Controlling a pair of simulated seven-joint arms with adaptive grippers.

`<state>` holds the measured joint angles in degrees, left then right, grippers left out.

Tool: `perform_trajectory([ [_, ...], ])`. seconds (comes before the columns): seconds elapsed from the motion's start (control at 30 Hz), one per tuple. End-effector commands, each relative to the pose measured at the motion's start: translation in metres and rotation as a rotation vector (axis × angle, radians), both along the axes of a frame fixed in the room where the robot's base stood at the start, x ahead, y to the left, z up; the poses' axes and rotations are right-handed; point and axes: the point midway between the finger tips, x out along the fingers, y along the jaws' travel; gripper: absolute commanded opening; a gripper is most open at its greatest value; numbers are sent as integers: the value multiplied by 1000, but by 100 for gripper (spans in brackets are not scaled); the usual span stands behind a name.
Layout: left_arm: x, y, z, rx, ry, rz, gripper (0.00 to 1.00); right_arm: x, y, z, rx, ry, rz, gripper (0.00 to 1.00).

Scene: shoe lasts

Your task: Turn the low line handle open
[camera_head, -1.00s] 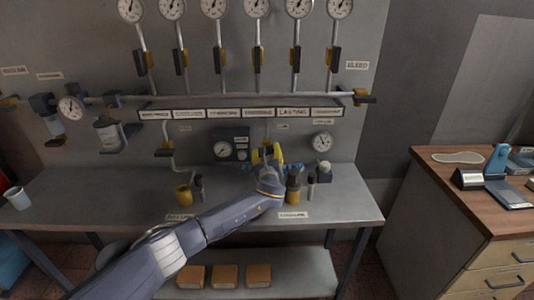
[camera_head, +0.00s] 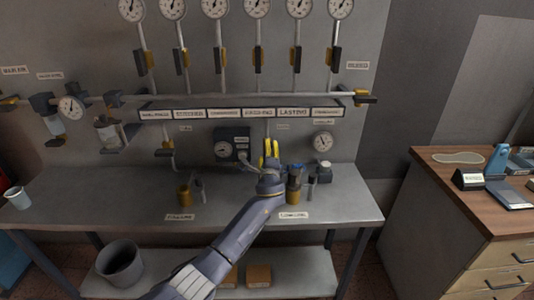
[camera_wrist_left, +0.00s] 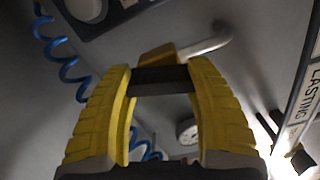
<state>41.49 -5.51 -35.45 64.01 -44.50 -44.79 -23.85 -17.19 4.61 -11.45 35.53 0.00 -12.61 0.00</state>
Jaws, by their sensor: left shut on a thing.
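My left gripper (camera_head: 270,146) reaches up to the panel just under the label strip, its yellow fingers pointing upward. In the left wrist view the gripper (camera_wrist_left: 160,75) has its fingers on either side of a dark handle (camera_wrist_left: 160,80), shut on it. A brass-coloured valve body (camera_wrist_left: 158,55) and a pale bent pipe (camera_wrist_left: 210,42) show just beyond the handle. In the head view the gripper hides most of this valve, so I cannot tell the handle's angle there. My right gripper is not in view.
A label strip (camera_head: 242,114) runs above the gripper. A gauge box (camera_head: 231,145) is close on its left and a round gauge (camera_head: 323,142) on its right. Bottles (camera_head: 294,184) stand on the bench near my wrist. A blue coiled hose (camera_wrist_left: 62,60) hangs beside the fingers.

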Motion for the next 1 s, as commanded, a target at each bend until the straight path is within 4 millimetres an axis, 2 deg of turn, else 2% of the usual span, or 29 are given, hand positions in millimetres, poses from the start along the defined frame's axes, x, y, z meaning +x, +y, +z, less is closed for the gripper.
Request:
perform_trajectory([
  [0.03, -4, -8, -7, -44, 9, -12, 26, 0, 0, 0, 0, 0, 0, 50],
  [0.4, -4, -10, -5, -253, 1, -15, 26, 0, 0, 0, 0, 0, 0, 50],
  [1.0, -4, -11, -3, -324, -2, -17, 26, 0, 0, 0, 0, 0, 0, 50],
])
